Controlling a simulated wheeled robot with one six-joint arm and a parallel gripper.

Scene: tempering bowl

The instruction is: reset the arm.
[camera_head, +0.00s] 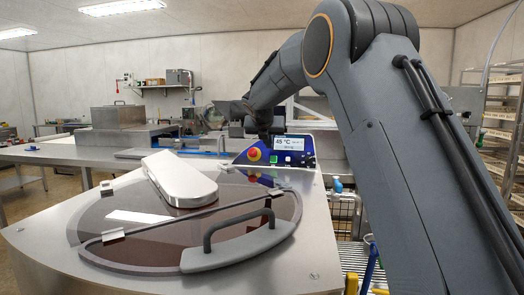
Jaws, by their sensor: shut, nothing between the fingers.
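My grey arm comes in from the right and bends down over the back of the tempering machine. My gripper (214,114) is small and dark at the arm's far end, above and behind the bowl cover. It is shut and holds nothing that I can see; its fingertips are hard to make out. The tempering bowl (130,222) lies under a round, tinted, see-through cover in the steel top. The cover's hinged front part carries a grey handle (240,222) and lies flat. A pale metal housing (178,180) crosses the bowl's back part.
A blue control panel (281,150) with a display reading 45 °C and a red stop button (254,154) stands close below my wrist. A steel bench (60,153) with a metal box (118,116) is behind left. A tray rack (500,130) stands right. Air above the cover is free.

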